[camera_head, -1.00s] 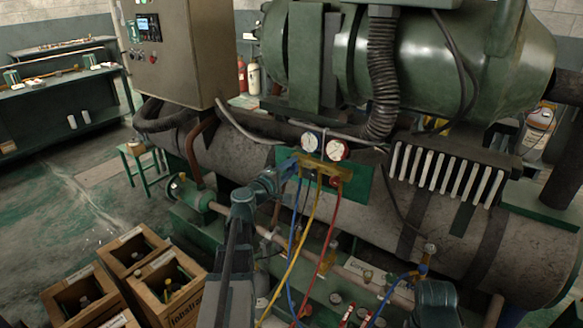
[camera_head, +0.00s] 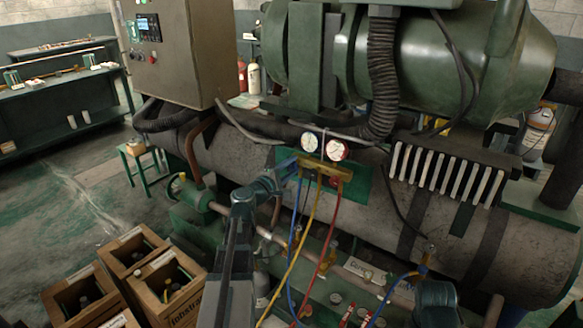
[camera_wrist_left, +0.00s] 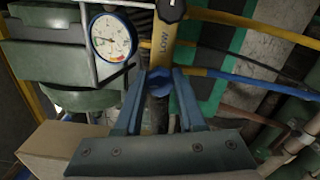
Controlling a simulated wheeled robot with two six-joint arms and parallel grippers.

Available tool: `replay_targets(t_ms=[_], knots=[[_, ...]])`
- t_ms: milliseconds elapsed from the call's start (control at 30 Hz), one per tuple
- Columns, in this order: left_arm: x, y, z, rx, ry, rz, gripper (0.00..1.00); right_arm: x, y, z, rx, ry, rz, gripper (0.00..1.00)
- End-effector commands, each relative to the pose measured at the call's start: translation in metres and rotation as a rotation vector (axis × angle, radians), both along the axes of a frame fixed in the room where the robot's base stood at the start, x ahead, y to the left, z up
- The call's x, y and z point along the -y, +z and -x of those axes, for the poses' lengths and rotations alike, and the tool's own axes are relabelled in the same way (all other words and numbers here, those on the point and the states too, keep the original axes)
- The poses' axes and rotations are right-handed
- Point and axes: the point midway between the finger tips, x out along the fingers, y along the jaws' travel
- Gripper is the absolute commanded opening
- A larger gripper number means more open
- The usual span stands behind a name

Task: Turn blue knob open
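The brass manifold (camera_head: 318,174) with two gauges hangs in front of a green panel on the machine. Its left end carries the blue knob (camera_wrist_left: 161,80), which shows in the left wrist view below the "LOW" label. My left gripper (camera_wrist_left: 160,76) has one finger on each side of the blue knob, and the fingers appear to touch it. In the head view my left gripper (camera_head: 291,171) is at the manifold's left end and hides the knob. The blue-rimmed gauge (camera_wrist_left: 112,37) is beside the knob.
A yellow hose (camera_head: 305,235), a red hose (camera_head: 330,232) and a blue hose (camera_head: 291,262) hang below the manifold. A brass valve (camera_head: 425,260) with a blue hose is at the lower right. Wooden crates (camera_head: 160,285) stand at the lower left. Open floor lies farther left.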

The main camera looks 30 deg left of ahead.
Motion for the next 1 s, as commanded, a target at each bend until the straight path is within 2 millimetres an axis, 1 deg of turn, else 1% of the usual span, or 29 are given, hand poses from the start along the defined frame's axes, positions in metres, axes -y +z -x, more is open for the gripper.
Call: replay_targets(t_ms=[33, 100, 167, 433, 533, 667, 800, 1000], knots=[[0.000, -0.001, 0.001, -0.001, 0.001, -0.002, 0.46, 0.000, 0.000, 0.000, 0.000, 0.000, 0.000, 0.61], [0.000, -0.001, 0.001, -0.001, 0.001, -0.002, 0.59, 0.000, 0.000, 0.000, 0.000, 0.000, 0.000, 0.61], [0.000, 0.000, 0.001, -0.001, 0.001, -0.002, 0.69, 0.000, 0.000, 0.000, 0.000, 0.000, 0.000, 0.61], [0.000, 0.000, 0.001, 0.000, 0.000, -0.001, 0.69, 0.000, 0.000, 0.000, 0.000, 0.000, 0.000, 0.61], [0.000, 0.000, 0.006, 0.000, 0.001, -0.001, 0.69, 0.000, 0.000, 0.000, 0.000, 0.000, 0.000, 0.61], [-0.001, 0.000, 0.027, -0.001, 0.003, -0.001, 0.69, 0.000, 0.000, 0.000, 0.000, 0.000, 0.000, 0.61], [-0.003, 0.000, 0.059, -0.001, 0.004, -0.001, 0.69, 0.000, 0.000, 0.000, 0.000, 0.000, 0.000, 0.61], [-0.007, 0.000, 0.100, -0.001, 0.004, -0.002, 0.69, 0.000, 0.000, 0.000, 0.000, 0.000, 0.000, 0.61]])
